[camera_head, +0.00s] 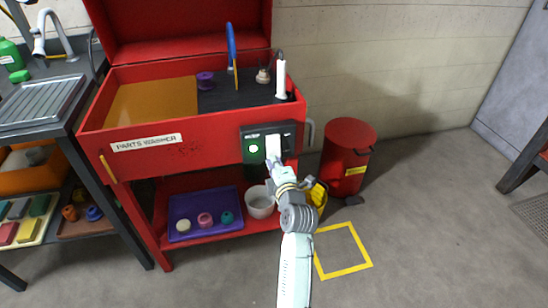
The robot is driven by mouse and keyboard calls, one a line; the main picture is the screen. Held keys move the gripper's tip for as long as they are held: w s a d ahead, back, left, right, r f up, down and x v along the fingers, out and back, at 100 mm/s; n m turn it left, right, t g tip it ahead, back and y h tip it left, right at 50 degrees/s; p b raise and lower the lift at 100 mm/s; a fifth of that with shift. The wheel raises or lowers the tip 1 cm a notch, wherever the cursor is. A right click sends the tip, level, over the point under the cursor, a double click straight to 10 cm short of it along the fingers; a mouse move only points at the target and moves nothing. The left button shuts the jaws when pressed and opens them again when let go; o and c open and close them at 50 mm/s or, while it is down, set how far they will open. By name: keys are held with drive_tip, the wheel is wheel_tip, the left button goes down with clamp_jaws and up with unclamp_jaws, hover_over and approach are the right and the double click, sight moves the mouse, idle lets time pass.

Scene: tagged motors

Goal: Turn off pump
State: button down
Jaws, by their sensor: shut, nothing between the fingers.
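The red parts washer (130,147) stands in the middle, with a "PARTS WASHER" label on its front. A dark control panel (289,130) is on the right of its front face, with a lit green light (253,149). My gripper (273,147) is shut with nothing in it, and its tip is at the panel, just right of the light. Whether it touches the panel I cannot tell. The gripper covers part of the panel, so any switch behind it is hidden.
A red bin (347,150) stands right of the washer. The lower shelf holds a purple tray (200,234) and a white bucket (261,204). A yellow square (361,266) marks the floor. A sink bench (62,118) stands left. The floor at right is clear.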

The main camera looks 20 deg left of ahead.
drive_tip(key=shift+w+a+f, duration=0.1)
drive_tip(key=shift+w+a, duration=0.15)
drive_tip(key=shift+w, duration=0.1)
drive_tip(key=b, duration=0.4)
drive_tip(key=shift+w+a+f+t+y+b, duration=0.2)
drive_tip(key=shift+w+t+y+b, duration=0.1)
drive_tip(key=shift+t+b, duration=0.1)
